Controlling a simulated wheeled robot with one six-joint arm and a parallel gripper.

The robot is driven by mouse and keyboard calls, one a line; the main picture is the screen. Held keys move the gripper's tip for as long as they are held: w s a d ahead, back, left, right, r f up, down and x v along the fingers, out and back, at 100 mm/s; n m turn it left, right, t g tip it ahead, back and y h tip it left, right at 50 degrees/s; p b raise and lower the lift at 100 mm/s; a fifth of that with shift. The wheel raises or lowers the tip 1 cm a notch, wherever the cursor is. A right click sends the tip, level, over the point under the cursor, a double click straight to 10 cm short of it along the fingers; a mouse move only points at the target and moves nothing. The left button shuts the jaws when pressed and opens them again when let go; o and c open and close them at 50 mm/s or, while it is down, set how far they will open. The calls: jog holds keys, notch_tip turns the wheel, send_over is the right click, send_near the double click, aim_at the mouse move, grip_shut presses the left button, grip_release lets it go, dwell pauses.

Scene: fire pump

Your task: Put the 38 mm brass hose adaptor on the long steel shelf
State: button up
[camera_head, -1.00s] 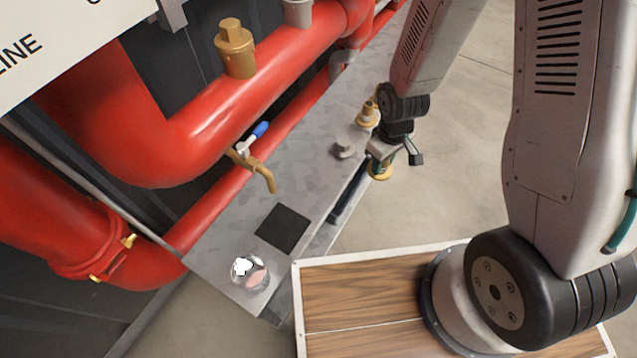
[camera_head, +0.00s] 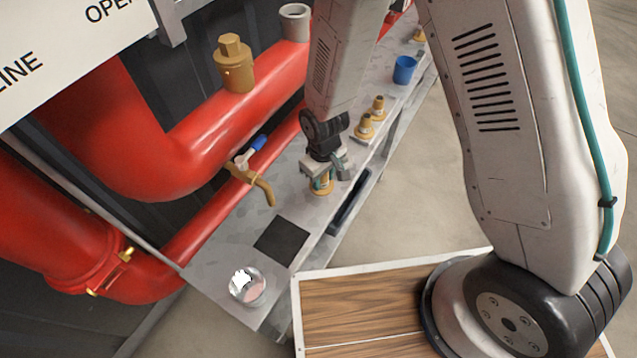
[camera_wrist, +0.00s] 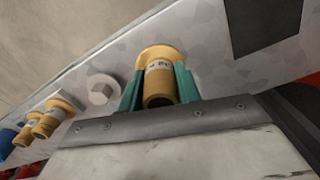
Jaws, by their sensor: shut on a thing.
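My gripper (camera_head: 322,172) is shut on a brass hose adaptor (camera_head: 321,187), over the long steel shelf (camera_head: 225,240). The wrist view shows the adaptor (camera_wrist: 160,84) between the two green fingers (camera_wrist: 158,92), with its wide flange facing the shelf (camera_wrist: 215,62). A pale label on it is too small to read surely. I cannot tell whether the flange touches the shelf. Two similar brass adaptors (camera_head: 379,108) (camera_head: 365,126) stand farther back along the shelf, and they also show at the left of the wrist view (camera_wrist: 50,120).
A grey hex fitting (camera_wrist: 101,90) is near the held adaptor. A blue cup (camera_head: 404,69) stands far back. A brass tap (camera_head: 255,180) and red pipes (camera_head: 200,135) border the shelf's left.

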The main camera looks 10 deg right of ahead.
jog(key=shift+w+a+f, duration=0.1)
jog(key=shift+a+f, duration=0.1)
jog(key=shift+f, duration=0.7)
jog(key=shift+w+a+f, duration=0.1)
jog(key=shift+a+f, duration=0.1)
jog(key=shift+f, duration=0.65)
jog(key=o, duration=1.1)
jog(key=shift+s+f, duration=0.1)
jog(key=shift+f, duration=0.05)
jog(key=shift+c, duration=0.2)
notch_tip(320, 180, up, 12)
jog(key=shift+r, duration=0.2)
